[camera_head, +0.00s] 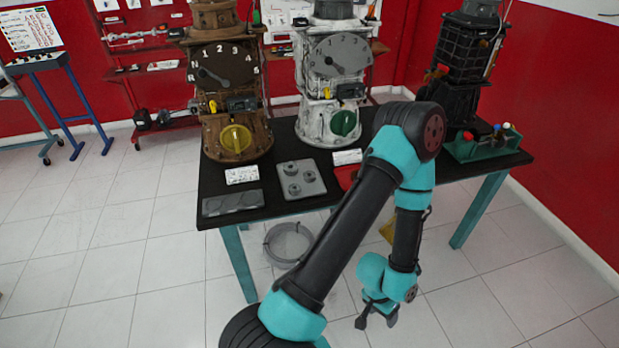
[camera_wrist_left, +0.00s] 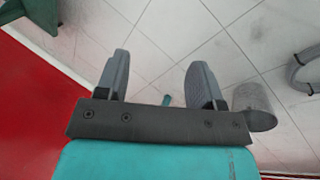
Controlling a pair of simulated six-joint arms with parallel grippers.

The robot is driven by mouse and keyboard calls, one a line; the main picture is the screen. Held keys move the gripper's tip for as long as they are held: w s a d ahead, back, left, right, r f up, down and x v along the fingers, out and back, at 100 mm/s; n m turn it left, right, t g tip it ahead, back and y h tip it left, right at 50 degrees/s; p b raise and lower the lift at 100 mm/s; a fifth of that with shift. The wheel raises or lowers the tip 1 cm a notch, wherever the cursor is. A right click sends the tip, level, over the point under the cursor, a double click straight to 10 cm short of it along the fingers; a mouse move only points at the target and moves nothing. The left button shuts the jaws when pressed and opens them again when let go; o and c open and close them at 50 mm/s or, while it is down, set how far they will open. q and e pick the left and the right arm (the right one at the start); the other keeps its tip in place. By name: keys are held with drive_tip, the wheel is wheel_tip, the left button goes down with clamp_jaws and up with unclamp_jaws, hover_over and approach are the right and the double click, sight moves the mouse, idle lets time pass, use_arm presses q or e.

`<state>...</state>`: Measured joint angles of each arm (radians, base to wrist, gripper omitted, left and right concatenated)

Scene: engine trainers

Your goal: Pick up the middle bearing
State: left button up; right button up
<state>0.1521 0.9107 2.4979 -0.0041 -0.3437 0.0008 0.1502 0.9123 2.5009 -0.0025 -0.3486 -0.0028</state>
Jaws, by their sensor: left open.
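Three grey round bearings sit on a light grey plate (camera_head: 316,190) on the black table: a rear one (camera_head: 291,168), a right one (camera_head: 308,175) and a front one (camera_head: 295,189). They are small, and I cannot tell for sure which counts as the middle bearing. My left gripper (camera_head: 377,314) hangs low over the floor in front of the table, pointing down, well away from the plate. My right gripper is not in view.
The black table (camera_head: 286,205) carries a brown engine trainer (camera_head: 228,90), a white one (camera_head: 330,85), a black one (camera_head: 466,60), a dark grey flat plate (camera_head: 233,202) and a green rack (camera_head: 482,144). A grey round container (camera_head: 288,243) is below. My left arm crosses before the table.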

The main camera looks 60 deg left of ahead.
use_arm(q)
drive_tip(key=w+a+r+n+t+y, duration=0.1)
drive_tip(key=w+a+r+n, duration=0.25)
drive_tip(key=w+a, duration=0.55)
drive_tip(key=w+a+r+n, duration=0.2)
drive_tip(key=w+a+r, duration=0.25)
drive_tip(key=a, duration=0.85)
drive_tip(key=s+a+r+n+y, duration=0.1)
drive_tip(key=s+a+r+n, duration=0.1)
drive_tip(key=a+r, duration=0.4)
drive_tip(key=s+a+r+n+g+y, duration=0.1)
drive_tip(key=s+a+r+n, duration=0.1)
drive_tip(key=a+r, duration=0.5)
drive_tip(key=s+a+r+n+y, duration=0.2)
drive_tip(key=a+r, duration=0.5)
drive_tip(key=a, duration=0.9)
drive_tip(key=shift+s+a+n, duration=0.25)
drive_tip(key=shift+a+n, duration=0.05)
drive_tip(key=shift+n, duration=0.45)
hover_over(309, 174)
drive_tip(key=f, duration=0.8)
drive_tip(key=d+f, duration=0.1)
drive_tip(key=f, duration=0.3)
drive_tip(key=shift+f, duration=0.1)
